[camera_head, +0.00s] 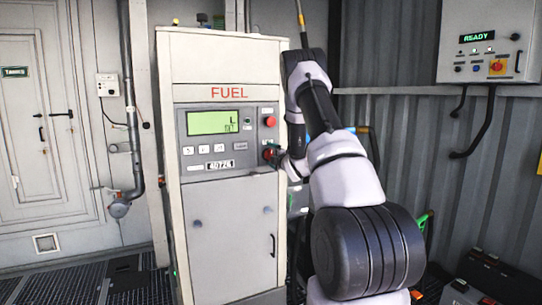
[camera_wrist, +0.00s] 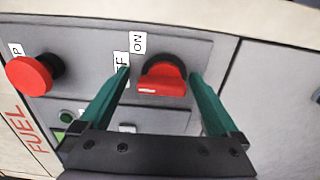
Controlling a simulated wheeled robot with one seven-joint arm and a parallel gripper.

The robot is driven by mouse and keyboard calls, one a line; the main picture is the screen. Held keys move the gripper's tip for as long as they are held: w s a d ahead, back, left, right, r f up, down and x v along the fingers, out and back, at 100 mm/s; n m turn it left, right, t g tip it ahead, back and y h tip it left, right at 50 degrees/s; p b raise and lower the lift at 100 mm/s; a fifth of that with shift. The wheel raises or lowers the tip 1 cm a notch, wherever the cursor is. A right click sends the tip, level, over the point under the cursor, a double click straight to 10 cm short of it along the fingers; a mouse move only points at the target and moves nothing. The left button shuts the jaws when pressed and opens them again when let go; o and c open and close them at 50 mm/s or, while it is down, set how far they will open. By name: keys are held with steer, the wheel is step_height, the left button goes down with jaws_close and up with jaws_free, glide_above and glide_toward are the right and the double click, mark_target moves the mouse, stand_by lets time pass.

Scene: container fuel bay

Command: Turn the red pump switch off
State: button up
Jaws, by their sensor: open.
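The red pump switch (camera_wrist: 162,82) is a rotary knob on a dark base on the pump's grey panel. In the wrist view its bar lies roughly across the picture, with a white mark toward its left end. Beside it are an ON label (camera_wrist: 138,42) and an OFF label (camera_wrist: 121,62), partly covered by a finger. My gripper (camera_wrist: 160,75) is open, its green fingers on either side of the switch with gaps showing. In the head view my gripper (camera_head: 274,154) is at the right edge of the panel and largely hides the switch.
A red push button (camera_wrist: 30,75) sits beside the switch on the same panel; it also shows in the head view (camera_head: 270,121). The fuel pump (camera_head: 232,240) has a lit green display (camera_head: 213,122). A wall control box (camera_head: 487,40) reading READY hangs at the right.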

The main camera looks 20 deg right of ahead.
steer(key=s, duration=1)
steer(key=shift+s+d, duration=0.2)
steer(key=shift+s, duration=0.2)
steer(key=shift+r, duration=0.15)
